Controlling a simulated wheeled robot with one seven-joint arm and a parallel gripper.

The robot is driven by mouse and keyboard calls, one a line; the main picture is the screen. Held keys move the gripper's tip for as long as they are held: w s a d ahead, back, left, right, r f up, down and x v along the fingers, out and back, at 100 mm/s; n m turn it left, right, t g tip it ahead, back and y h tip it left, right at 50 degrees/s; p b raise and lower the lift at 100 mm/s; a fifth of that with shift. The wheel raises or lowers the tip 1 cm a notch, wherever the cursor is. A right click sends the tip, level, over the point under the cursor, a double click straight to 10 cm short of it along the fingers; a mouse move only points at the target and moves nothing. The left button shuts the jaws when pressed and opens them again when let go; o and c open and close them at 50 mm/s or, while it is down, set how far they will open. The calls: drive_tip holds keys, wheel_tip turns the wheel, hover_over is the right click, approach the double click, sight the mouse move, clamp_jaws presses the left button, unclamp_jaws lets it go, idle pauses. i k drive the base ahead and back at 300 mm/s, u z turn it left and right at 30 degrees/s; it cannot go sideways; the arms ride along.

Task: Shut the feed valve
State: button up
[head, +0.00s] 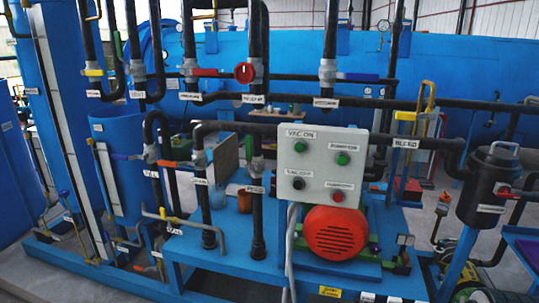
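My gripper is not in view. Several valves sit on the black pipes in the head view, and their labels are too small to read surely. A valve with a round red handle (245,73) is on the upper middle pipe. Other valves have a red lever (205,72), a blue lever (357,78), a yellow lever (94,72) and an orange lever (176,164). I cannot tell which one is the feed valve or how far any is open.
A grey control box (321,165) with several buttons stands in front of the pipes, above a red round motor cover (335,233). A black canister (491,187) is at the right. A large blue tank (450,85) lies behind. Pipes crowd the middle; grey floor shows at front left.

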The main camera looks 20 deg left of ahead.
sight(248, 139)
drive_tip(key=u, duration=0.55)
drive_tip(key=k, duration=0.65)
drive_tip(key=u, duration=0.85)
drive_tip(key=i, duration=1.5)
drive_tip(key=z, duration=0.7)
